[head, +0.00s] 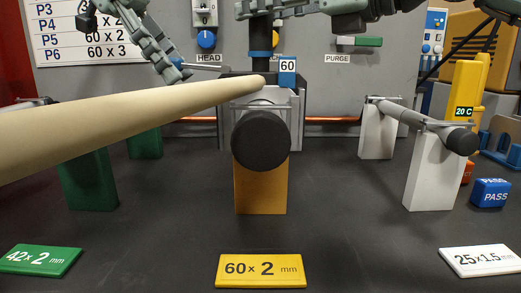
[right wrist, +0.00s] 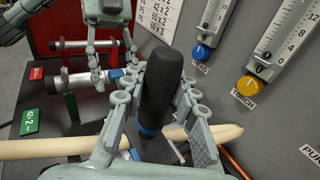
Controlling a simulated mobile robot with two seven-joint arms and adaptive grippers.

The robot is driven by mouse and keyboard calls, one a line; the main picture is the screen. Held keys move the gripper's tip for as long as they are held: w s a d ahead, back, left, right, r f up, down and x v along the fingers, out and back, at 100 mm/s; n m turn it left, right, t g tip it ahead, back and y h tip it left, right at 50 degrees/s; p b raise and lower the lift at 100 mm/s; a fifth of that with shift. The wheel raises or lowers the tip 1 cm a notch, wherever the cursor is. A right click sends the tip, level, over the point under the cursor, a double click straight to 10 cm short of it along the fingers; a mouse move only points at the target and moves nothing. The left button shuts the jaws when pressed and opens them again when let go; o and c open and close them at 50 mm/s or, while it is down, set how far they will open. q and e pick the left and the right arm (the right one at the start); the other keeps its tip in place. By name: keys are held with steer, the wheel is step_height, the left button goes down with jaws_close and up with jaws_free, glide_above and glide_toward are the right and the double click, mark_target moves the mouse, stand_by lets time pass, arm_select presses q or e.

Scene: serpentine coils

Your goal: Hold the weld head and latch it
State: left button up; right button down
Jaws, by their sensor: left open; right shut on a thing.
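The weld head (head: 262,84) stands at the middle of the bench, with a "60" label and a blue block (head: 287,79) on its right. Its black upright handle (head: 261,35) has a blue ring. My right gripper (head: 270,8) is shut on this handle. In the right wrist view its fingers lie on both sides of the black handle (right wrist: 162,90). My left gripper (head: 130,45) is open and empty at upper left, apart from the weld head; it also shows in the right wrist view (right wrist: 112,70). I cannot tell which part is the latch.
A long beige tube (head: 110,118) runs from the left to the weld head. A black-ended tube (head: 261,140) rests on the orange block (head: 260,187). White blocks (head: 434,175) carry another tube at right; green blocks (head: 90,182) stand left. The front bench is mostly clear around size plates.

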arm_select(q)
steer(key=shift+r, duration=3.2)
arm_select(e)
steer(key=c, duration=1.1)
jaws_free()
steer(key=shift+f, duration=0.3)
arm_select(q)
steer(key=shift+f, duration=0.1)
arm_select(e)
steer(key=shift+d+r, duration=0.15)
arm_select(q)
steer(key=shift+f+b, duration=0.7)
steer(key=shift+b, duration=0.1)
arm_select(e)
steer(key=v, duration=0.9)
steer(key=shift+r, duration=0.1)
